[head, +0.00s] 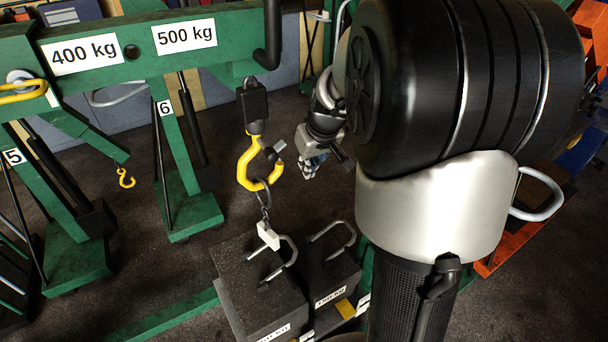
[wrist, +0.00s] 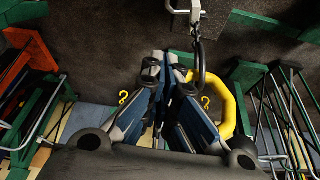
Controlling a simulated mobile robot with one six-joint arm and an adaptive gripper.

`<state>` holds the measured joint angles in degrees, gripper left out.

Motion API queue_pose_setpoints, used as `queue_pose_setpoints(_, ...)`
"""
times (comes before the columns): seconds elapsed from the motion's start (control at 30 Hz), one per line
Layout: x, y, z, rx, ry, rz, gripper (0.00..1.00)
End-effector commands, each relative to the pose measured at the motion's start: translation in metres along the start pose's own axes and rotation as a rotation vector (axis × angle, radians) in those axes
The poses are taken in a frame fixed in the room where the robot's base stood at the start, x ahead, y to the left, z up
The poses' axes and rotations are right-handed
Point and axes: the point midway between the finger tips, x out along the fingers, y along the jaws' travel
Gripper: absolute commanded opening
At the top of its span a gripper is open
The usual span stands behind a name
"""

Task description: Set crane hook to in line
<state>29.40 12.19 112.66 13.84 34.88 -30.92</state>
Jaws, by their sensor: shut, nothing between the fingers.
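The yellow crane hook (head: 243,170) hangs from a black block (head: 252,105) under the green crane arm (head: 130,45). A dark chain link (head: 264,198) passes through its lower bend and leads to a white piece (head: 268,235) above the dark weights. My gripper (head: 308,174) is a short way right of the hook, empty. In the wrist view my gripper's fingers (wrist: 165,58) are together, and the yellow hook (wrist: 232,105) lies just right of them with the dark link (wrist: 201,62). Part of the hook is hidden behind my fingers; I cannot tell whether they touch.
Green crane legs numbered 5 and 6 (head: 182,190) stand at left, with a small yellow hook (head: 126,178) hanging there. Dark floor lies open between the legs and weights.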

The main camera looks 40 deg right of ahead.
Motion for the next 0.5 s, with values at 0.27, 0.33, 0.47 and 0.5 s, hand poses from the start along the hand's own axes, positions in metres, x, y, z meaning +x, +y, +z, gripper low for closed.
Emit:
queue_pose_setpoints(0.27, -0.025, 0.004, -0.001, 0.001, 0.001, 0.001, 0.00)
queue_pose_setpoints(0.33, -0.025, 0.004, 0.000, 0.001, 0.000, 0.001, 0.00)
queue_pose_setpoints(0.47, -0.025, 0.004, 0.000, 0.001, 0.000, 0.001, 0.00)
queue_pose_setpoints(0.5, -0.025, 0.004, 0.000, 0.001, 0.000, 0.001, 0.00)
